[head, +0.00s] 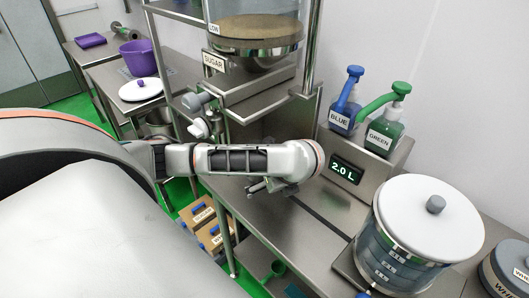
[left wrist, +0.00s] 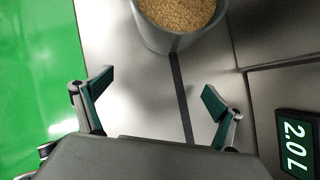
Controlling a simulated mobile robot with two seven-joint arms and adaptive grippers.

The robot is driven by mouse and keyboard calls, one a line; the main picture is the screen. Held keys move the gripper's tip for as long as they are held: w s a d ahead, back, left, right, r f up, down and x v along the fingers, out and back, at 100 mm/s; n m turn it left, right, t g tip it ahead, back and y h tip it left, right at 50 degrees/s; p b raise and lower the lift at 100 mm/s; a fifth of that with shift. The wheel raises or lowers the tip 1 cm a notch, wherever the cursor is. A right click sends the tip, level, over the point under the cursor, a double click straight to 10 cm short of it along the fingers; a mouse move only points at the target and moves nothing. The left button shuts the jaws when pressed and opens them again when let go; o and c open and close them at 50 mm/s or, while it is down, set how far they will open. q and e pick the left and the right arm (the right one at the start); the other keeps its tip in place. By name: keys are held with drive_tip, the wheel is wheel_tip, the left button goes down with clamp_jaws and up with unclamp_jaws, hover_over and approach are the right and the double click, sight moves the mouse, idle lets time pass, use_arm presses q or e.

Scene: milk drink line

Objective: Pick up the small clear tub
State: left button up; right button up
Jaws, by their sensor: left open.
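A small round tub (left wrist: 152,33) with a greyish wall, holding brown granules, stands on the steel counter at the top of the left wrist view, partly cut off by the frame edge. I cannot tell from its look whether it is clear. In the head view I cannot make it out; my left arm covers that part of the counter. My left gripper (left wrist: 158,82) is open and empty, its two fingers wide apart, with the tub beyond the fingertips and not between them. In the head view the gripper (head: 262,187) shows only partly below the arm. My right gripper is not in view.
A SUGAR hopper (head: 253,50) stands above the counter on a steel frame. A 2.0 L display (head: 345,170), blue (head: 345,105) and green (head: 386,125) pump bottles, and a large white-lidded clear container (head: 415,235) stand to the right. Boxes (head: 205,220) sit below.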

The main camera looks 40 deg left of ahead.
use_arm(q)
drive_tip(key=a, duration=0.1)
drive_tip(key=w+a, duration=0.1)
drive_tip(key=a, duration=0.1)
drive_tip(key=w+a, duration=0.1)
drive_tip(key=shift+a, duration=0.35)
drive_tip(key=shift+w+a, duration=0.4)
drive_tip(key=shift+a, duration=0.35)
drive_tip(key=a, duration=0.1)
drive_tip(key=w+a, duration=0.1)
drive_tip(key=a, duration=0.1)
drive_tip(key=shift+w+a, duration=0.2)
drive_tip(key=shift+w, duration=0.2)
drive_tip(key=shift+w+a+f, duration=0.1)
drive_tip(key=shift+a+f, duration=0.1)
drive_tip(key=shift+f, duration=0.3)
drive_tip(key=c, duration=0.3)
drive_tip(key=shift+r, duration=0.1)
drive_tip(key=c, duration=1.8)
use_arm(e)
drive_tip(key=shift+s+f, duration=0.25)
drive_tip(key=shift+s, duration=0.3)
use_arm(q)
drive_tip(key=shift+a, duration=0.1)
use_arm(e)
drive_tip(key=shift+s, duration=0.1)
